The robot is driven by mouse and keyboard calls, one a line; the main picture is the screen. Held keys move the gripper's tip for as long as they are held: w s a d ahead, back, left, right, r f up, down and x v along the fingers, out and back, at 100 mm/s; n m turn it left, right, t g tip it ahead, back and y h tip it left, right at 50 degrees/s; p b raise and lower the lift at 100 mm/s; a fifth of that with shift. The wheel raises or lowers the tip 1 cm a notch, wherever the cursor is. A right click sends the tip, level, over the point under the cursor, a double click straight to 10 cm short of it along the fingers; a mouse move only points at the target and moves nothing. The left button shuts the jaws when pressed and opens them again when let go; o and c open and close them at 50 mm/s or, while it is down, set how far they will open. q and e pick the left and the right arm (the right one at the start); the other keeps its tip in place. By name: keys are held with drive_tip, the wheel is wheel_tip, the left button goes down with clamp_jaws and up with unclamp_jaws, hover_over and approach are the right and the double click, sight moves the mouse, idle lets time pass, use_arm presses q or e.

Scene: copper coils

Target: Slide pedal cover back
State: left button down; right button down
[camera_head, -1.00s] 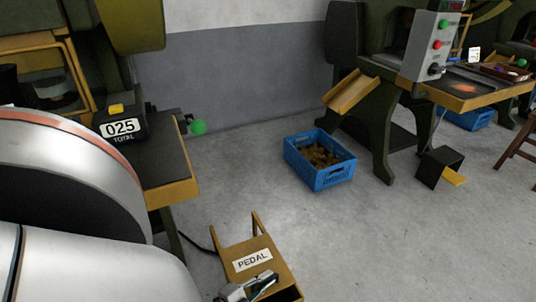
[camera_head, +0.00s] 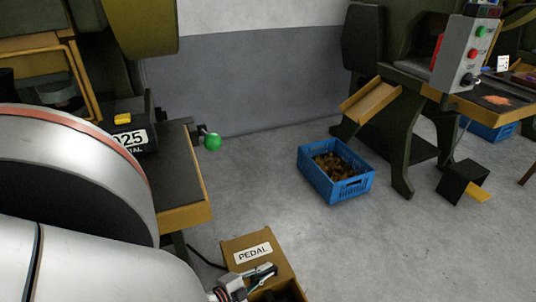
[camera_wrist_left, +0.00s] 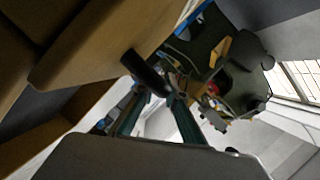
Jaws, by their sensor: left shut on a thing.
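The pedal cover (camera_head: 254,254) is an ochre plate with a white "PEDAL" label, on a low box on the floor at the bottom of the head view. It lies over the back part of the box, and a dark opening (camera_head: 284,291) shows in front. My left gripper (camera_head: 264,272) is at the cover's front edge. In the left wrist view, the fingers (camera_wrist_left: 158,90) are shut on a dark round handle (camera_wrist_left: 143,70) beside a large ochre panel (camera_wrist_left: 95,50). Part of the box is cut off by the frame. My right gripper is out of view.
A blue crate (camera_head: 312,182) of copper-coloured pieces stands on the floor. A press with a chute (camera_head: 372,100) is behind it. A black and yellow pedal (camera_head: 462,183) sits at right. A work table (camera_head: 175,190) with a green knob (camera_head: 212,141) is at left. Floor between is clear.

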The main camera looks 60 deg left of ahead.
use_arm(q)
drive_tip(key=shift+a, duration=0.35)
drive_tip(key=c, duration=2)
unclamp_jaws()
drive_tip(key=shift+c, duration=0.2)
drive_tip(key=shift+r, duration=0.15)
drive_tip(key=shift+r, duration=4.85)
